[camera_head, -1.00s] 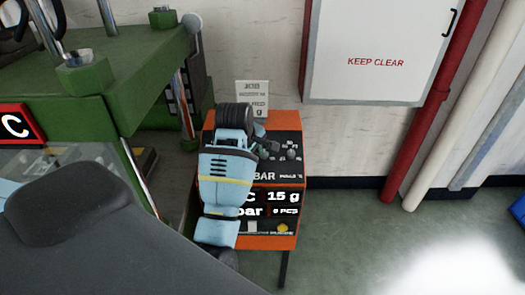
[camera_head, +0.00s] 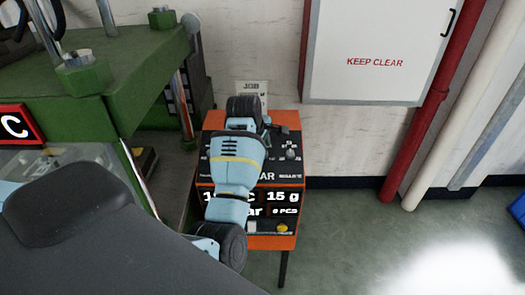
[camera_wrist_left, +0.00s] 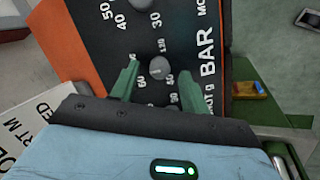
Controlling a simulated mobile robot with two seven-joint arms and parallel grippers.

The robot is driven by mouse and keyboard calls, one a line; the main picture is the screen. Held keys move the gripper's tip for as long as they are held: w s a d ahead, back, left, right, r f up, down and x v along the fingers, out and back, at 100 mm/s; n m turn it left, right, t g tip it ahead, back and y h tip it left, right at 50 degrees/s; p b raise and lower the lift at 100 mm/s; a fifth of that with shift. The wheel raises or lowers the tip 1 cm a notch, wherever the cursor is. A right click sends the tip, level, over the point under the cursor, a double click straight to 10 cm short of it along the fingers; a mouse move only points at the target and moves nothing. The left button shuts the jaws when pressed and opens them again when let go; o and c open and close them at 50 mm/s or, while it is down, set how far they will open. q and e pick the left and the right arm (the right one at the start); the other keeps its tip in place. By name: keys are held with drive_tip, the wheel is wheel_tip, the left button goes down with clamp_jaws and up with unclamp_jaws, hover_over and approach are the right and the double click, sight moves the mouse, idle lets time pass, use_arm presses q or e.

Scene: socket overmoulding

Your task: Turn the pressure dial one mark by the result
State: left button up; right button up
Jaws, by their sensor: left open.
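The control box (camera_head: 262,242) is orange and black, with a display reading "15 g" and "0 PCS". My left arm lies over its left part and hides the pressure dial in the head view. In the left wrist view, the pressure dial (camera_wrist_left: 160,67) is a small grey knob beside the "BAR" lettering, with numbers around it. My left gripper (camera_wrist_left: 158,78) is open, with one green finger on each side of the knob. A gap shows on both sides. I cannot tell whether the fingertips reach down around it. My right gripper is not in view.
Another grey knob (camera_head: 291,154) shows on the panel's right in the head view. A paper job card (camera_head: 252,88) stands behind the box. A green machine (camera_head: 150,75) is close on the left. A "KEEP CLEAR" cabinet (camera_head: 375,85) and red pipe (camera_head: 425,120) are at the right.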

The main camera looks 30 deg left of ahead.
use_arm(q)
drive_tip(key=shift+x, duration=0.75)
drive_tip(key=shift+c, duration=0.5)
drive_tip(key=c, duration=0.9)
drive_tip(key=shift+m, duration=0.4)
drive_tip(key=m, duration=0.3)
drive_tip(key=shift+w+g, duration=0.1)
drive_tip(key=shift+g, duration=0.3)
drive_tip(key=shift+m+g, duration=0.4)
drive_tip(key=shift+m, duration=1.5)
